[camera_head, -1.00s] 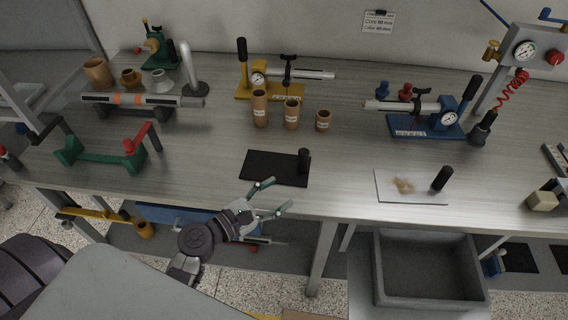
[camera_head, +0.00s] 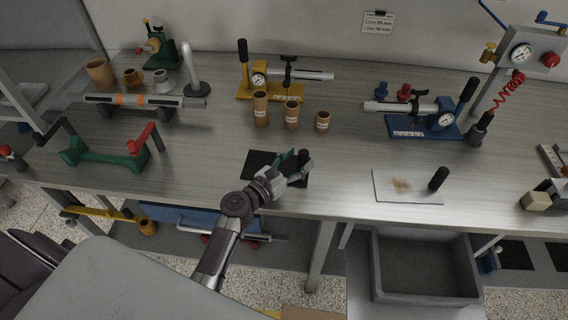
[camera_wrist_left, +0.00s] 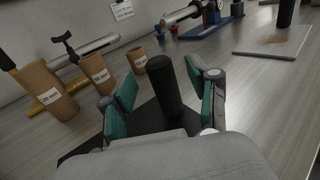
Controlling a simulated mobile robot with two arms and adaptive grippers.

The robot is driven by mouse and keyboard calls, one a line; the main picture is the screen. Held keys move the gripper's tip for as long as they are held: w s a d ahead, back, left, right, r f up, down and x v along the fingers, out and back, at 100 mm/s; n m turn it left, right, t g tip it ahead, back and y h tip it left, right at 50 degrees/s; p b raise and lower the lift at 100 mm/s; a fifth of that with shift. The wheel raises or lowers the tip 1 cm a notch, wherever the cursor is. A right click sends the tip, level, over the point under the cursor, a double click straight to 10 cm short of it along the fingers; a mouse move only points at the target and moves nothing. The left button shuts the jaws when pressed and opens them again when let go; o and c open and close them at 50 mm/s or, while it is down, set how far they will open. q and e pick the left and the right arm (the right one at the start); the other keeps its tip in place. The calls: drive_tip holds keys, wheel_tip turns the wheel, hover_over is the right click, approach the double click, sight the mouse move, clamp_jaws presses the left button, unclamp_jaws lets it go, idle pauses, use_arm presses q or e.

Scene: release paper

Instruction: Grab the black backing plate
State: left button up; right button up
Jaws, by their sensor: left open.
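The black backing plate (camera_head: 258,160) lies flat on the bench near its front edge, with an upright black cylindrical handle near its right end. In the left wrist view, the handle (camera_wrist_left: 168,88) stands between the two green-padded fingers, and the dark plate (camera_wrist_left: 82,150) shows below them. My left gripper (camera_head: 298,165) is over the right part of the plate, open, with its fingers on either side of the handle. A gap shows between each finger and the handle. The gripper hides part of the plate in the head view. My right gripper is not in view.
A white plate (camera_head: 400,198) with a brown stain and a black handle (camera_head: 438,178) lies to the right. Several brown tubes (camera_head: 291,114) stand behind the black plate. A blue gauge fixture (camera_head: 425,122) stands behind right. A grey bin (camera_head: 425,298) sits below the bench edge.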

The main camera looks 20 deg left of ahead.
use_arm(q)
drive_tip(key=x, duration=0.3)
drive_tip(key=shift+f, duration=0.1)
drive_tip(key=shift+s, duration=0.15)
clamp_jaws()
